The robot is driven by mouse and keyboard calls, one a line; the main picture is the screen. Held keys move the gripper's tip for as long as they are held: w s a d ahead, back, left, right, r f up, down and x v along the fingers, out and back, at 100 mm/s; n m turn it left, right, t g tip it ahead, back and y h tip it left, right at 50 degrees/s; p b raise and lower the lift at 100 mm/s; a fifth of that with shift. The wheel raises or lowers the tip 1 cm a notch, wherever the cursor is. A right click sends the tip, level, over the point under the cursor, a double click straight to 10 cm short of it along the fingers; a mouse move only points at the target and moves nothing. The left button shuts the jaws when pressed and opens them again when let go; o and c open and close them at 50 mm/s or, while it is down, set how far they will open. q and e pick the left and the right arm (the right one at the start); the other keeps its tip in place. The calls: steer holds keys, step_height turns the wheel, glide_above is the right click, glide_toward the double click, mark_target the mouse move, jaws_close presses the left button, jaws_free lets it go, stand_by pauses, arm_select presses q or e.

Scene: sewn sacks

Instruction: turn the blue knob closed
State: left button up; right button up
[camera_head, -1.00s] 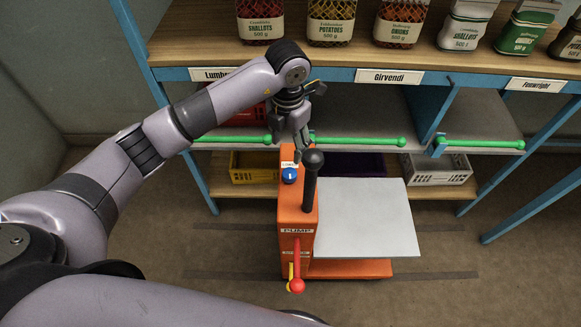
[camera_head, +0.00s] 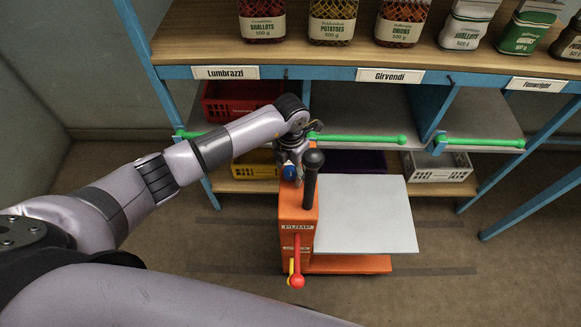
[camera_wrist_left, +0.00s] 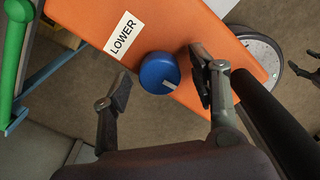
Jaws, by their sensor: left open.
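The blue knob (camera_head: 290,172) sits on top of the orange pump column (camera_head: 297,230), beside a black upright handle (camera_head: 311,178). In the left wrist view the knob (camera_wrist_left: 160,72) is a round blue cap with a pale pointer mark, next to a white LOWER label (camera_wrist_left: 123,36). My left gripper (camera_head: 291,161) is right over the knob in the head view. In the left wrist view its open fingers (camera_wrist_left: 160,80) stand on either side of the knob; contact cannot be told. Dark finger-like parts show at that view's right edge, perhaps my right gripper, too partial to tell.
The black handle (camera_wrist_left: 275,120) rises close beside my left gripper's right finger. A grey platform (camera_head: 365,215) extends right of the column. Behind are a shelf with green rods (camera_head: 360,139) and crates below. A red-tipped lever (camera_head: 297,281) hangs on the column's front.

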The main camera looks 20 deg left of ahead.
mark_target(291, 170)
arm_select(q)
steer(key=shift+c, duration=0.5)
steer(key=c, duration=1.1)
steer(key=shift+o, duration=0.2)
steer(key=shift+w+f+m+b, duration=0.1)
steer(key=shift+m+b, duration=0.6)
steer(key=shift+b, duration=0.05)
steer(key=o, duration=1.2)
steer(key=shift+c, duration=0.2)
step_height(291, 170, up, 12)
